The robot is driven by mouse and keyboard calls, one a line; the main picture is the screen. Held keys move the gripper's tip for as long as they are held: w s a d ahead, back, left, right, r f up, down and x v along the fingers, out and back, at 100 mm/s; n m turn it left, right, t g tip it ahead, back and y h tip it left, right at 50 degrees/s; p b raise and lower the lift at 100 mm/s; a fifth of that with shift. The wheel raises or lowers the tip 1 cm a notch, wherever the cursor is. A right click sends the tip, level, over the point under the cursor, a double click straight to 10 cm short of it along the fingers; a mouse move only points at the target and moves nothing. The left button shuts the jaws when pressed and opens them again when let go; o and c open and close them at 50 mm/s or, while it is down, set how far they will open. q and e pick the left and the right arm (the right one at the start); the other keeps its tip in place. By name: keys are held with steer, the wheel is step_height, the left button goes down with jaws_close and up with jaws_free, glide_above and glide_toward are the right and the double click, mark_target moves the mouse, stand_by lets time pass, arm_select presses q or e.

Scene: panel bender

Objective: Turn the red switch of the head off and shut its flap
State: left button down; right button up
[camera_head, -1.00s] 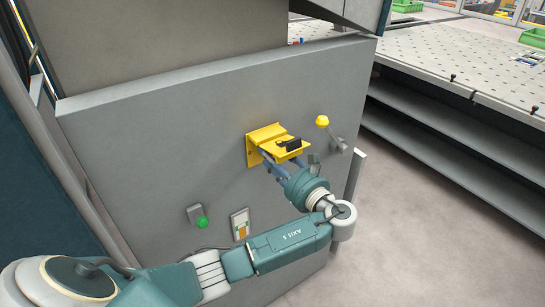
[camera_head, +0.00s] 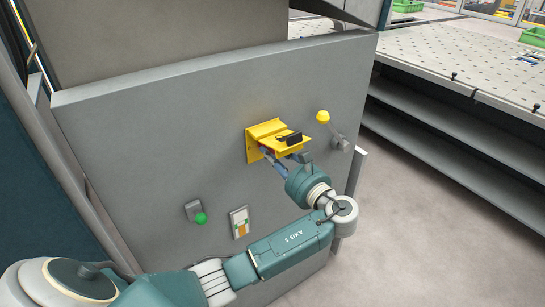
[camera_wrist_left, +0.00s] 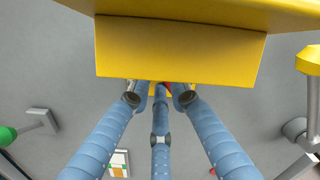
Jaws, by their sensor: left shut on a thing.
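The yellow switch housing (camera_head: 252,146) is fixed to the grey front panel. In the wrist view the yellow flap and housing (camera_wrist_left: 180,50) fill the top. My left gripper (camera_head: 268,158) reaches in under the flap from below right. Its blue fingers (camera_wrist_left: 160,92) are closed in around the red switch (camera_wrist_left: 166,87), of which only a small red bit shows between the fingertips. The rest of the switch is hidden by fingers and flap.
A lever with a yellow knob (camera_head: 323,116) stands close to the right of the flap. A green-knobbed lever (camera_head: 200,218) and a small label plate (camera_head: 239,222) are lower left on the panel. A perforated table (camera_head: 470,60) stands at right, with open floor before it.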

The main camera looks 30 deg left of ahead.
arm_select(q)
steer(key=n+b, duration=1)
steer(key=n, duration=0.1)
steer(key=shift+w+d+f, duration=0.1)
steer(key=shift+w+f, duration=0.05)
steer(key=shift+f, duration=0.15)
stand_by(0.3)
